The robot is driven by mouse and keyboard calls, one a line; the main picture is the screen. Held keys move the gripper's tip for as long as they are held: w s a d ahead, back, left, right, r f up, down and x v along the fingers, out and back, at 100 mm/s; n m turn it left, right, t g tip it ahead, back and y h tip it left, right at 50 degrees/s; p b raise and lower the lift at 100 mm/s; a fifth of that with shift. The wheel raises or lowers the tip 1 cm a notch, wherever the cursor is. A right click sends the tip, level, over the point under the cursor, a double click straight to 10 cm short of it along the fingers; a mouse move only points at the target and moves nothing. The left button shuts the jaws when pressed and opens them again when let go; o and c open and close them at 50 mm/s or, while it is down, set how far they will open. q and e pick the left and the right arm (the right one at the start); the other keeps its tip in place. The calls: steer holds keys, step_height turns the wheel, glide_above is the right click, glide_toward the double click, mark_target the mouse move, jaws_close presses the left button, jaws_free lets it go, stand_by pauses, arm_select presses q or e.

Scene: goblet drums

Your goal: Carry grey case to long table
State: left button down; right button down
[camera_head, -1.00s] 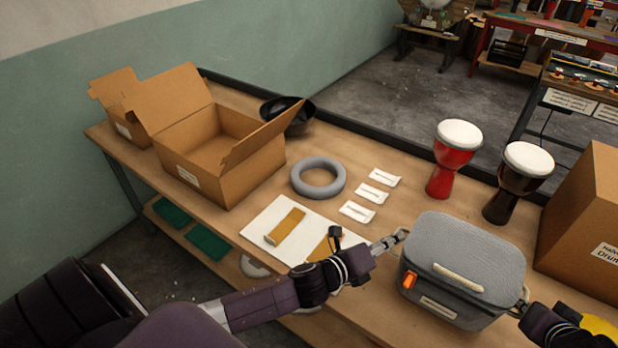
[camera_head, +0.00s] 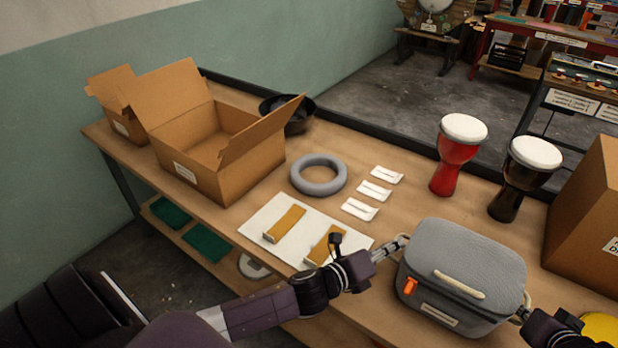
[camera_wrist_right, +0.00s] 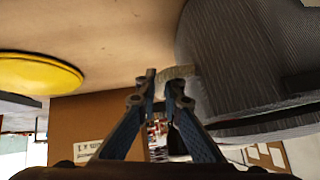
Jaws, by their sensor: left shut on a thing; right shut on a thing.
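The grey case (camera_head: 465,262) is a ribbed box with a cream top handle, an orange latch and a white label. It is at the front right of the wooden table in the head view; I cannot tell whether it touches the top. My left gripper (camera_head: 402,241) is shut on its left side loop. My right gripper (camera_head: 524,314) is shut on the loop at its right side. In the right wrist view, the right gripper (camera_wrist_right: 163,78) closes on a pale loop beside the case (camera_wrist_right: 240,60).
The wooden table (camera_head: 400,215) holds open cardboard boxes (camera_head: 215,150), a grey ring (camera_head: 318,175), white clips (camera_head: 374,190), a white board with tan strips (camera_head: 285,222), a red drum (camera_head: 456,155) and a dark drum (camera_head: 524,178). A large cardboard box (camera_head: 585,225) stands right of the case. Another red table (camera_head: 560,45) is far back.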

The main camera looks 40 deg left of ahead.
arm_select(q)
steer(key=c, duration=2.2)
jaws_free()
steer(key=shift+f, duration=0.1)
arm_select(e)
steer(key=c, duration=2.2)
jaws_free()
steer(key=shift+f, duration=0.1)
arm_select(q)
steer(key=shift+o, duration=0.8)
arm_select(e)
steer(key=shift+o, duration=0.6)
arm_select(q)
steer(key=shift+s, duration=0.1)
arm_select(e)
steer(key=shift+s, duration=0.15)
arm_select(q)
steer(key=v, duration=0.8)
arm_select(e)
steer(key=v, duration=1.2)
